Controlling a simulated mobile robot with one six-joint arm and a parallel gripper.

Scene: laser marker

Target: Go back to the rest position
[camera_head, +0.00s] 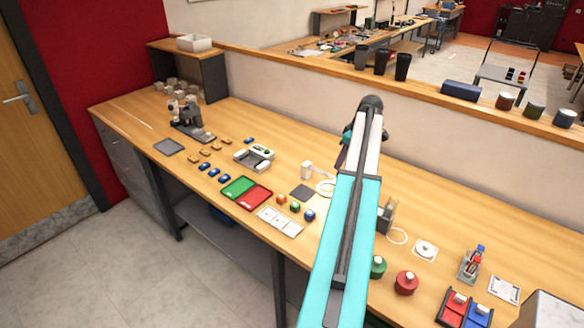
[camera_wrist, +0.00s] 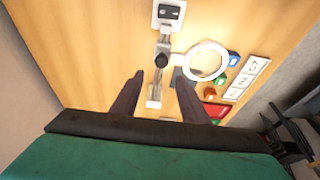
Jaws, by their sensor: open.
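My gripper (camera_wrist: 158,88) is open in the wrist view, with its two dark fingers apart and nothing between them. It hangs above the wooden workbench (camera_wrist: 95,50), pointing at a pale upright fixture with a dark round knob (camera_wrist: 161,61). In the head view my teal arm reaches across the bench toward the back wall. Its dark wrist end is near the ledge, and the fingers are mostly hidden behind the arm there.
A white ring (camera_wrist: 207,61) lies near the fingers. In the head view, a green tray (camera_head: 238,187), a red tray (camera_head: 254,196), coloured cubes and a white numbered card (camera_head: 280,221) lie left of the arm. Red jar (camera_head: 405,283) and green jar (camera_head: 377,267) stand right. Dark cups (camera_head: 403,67) line the ledge.

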